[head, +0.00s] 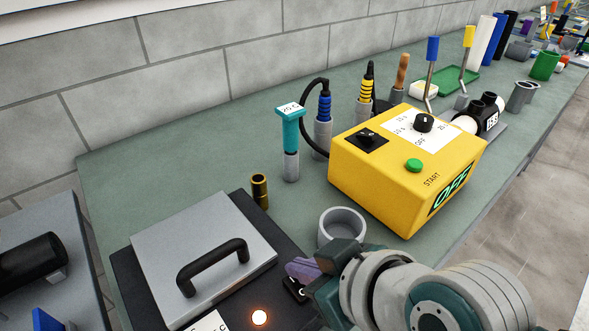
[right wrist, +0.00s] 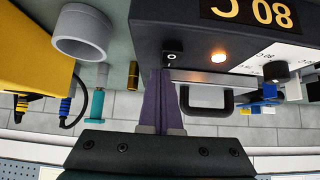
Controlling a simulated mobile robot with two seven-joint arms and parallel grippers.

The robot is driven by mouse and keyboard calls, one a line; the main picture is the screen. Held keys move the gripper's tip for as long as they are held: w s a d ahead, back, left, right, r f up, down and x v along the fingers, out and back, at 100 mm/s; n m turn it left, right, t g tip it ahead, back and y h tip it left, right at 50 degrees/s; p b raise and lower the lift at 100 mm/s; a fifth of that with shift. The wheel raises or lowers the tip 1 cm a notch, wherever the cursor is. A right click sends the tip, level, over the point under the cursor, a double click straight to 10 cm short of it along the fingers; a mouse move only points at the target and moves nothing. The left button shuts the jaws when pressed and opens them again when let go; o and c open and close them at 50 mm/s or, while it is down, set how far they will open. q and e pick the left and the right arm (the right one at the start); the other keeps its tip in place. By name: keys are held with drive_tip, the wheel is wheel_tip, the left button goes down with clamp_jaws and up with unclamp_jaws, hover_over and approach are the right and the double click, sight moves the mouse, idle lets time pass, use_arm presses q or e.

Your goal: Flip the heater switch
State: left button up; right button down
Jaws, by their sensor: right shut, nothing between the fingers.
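The heater is a black box with a grey lid (head: 200,255) and a black handle (head: 212,262), at the lower left of the head view. Its switch, a small black rocker (head: 296,289), sits at the front right corner, partly behind my right gripper (head: 300,269). The switch also shows in the right wrist view (right wrist: 172,58). The purple fingers (right wrist: 163,73) are shut and empty, with their tips right at the switch's edge; I cannot tell whether they touch. An orange lamp (head: 260,317) beside the switch glows. My left gripper is out of view.
A yellow control box (head: 385,185) with a green button and an OFF display stands to the right. A grey ring-shaped cup (head: 342,226) stands close behind my right gripper. A brass cylinder (head: 260,190) and a teal-handled tool (head: 290,135) stand behind the heater.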

drive_tip(key=shift+w+a+g+p, duration=0.15)
drive_tip(key=shift+g+p, duration=0.25)
drive_tip(key=shift+p, duration=0.25)
drive_tip(key=shift+f, duration=0.3)
